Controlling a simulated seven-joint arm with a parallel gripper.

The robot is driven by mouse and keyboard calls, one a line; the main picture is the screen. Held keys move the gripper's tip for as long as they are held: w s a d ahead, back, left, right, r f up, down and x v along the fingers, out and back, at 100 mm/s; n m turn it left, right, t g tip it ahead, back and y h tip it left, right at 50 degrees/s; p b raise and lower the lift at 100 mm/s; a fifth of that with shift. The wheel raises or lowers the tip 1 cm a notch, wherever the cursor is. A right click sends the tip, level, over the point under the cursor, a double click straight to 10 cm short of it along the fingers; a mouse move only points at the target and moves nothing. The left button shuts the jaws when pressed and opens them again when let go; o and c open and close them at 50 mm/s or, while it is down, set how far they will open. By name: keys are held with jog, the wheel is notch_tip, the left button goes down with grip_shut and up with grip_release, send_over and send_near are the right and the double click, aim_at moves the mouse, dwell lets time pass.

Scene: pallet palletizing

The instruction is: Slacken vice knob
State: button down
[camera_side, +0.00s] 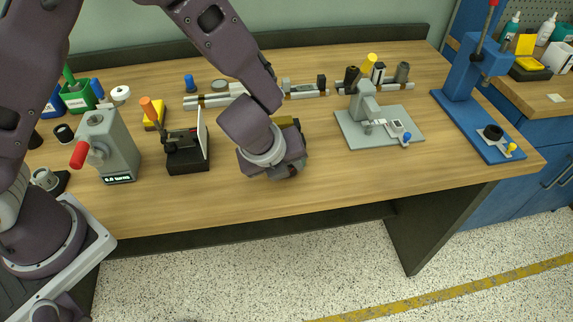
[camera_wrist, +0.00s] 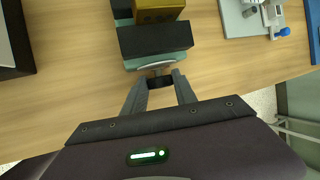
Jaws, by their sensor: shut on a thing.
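The vice shows in the wrist view as a dark jaw block (camera_wrist: 155,39) with a gold block (camera_wrist: 158,11) behind it. In the side view my wrist hides most of the vice, and only a bit of the gold block (camera_side: 287,121) shows. A dark round vice knob (camera_wrist: 159,82) sits at the near side of the vice. My gripper (camera_wrist: 161,80) has its two grey fingers on either side of the knob and is shut on it. The fingertips are partly hard to make out. The side view hides the fingers behind my wrist.
Left of my wrist stand a black fixture with a white plate (camera_side: 205,135) and a grey box with a red handle (camera_side: 117,150). To the right are a grey plate fixture (camera_side: 350,137) and a blue press (camera_side: 458,105). The bench front (camera_side: 330,188) is clear.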

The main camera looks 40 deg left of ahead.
jog(key=c, duration=1)
grip_release()
jog(key=shift+r, duration=0.1)
jog(key=v, duration=0.7)
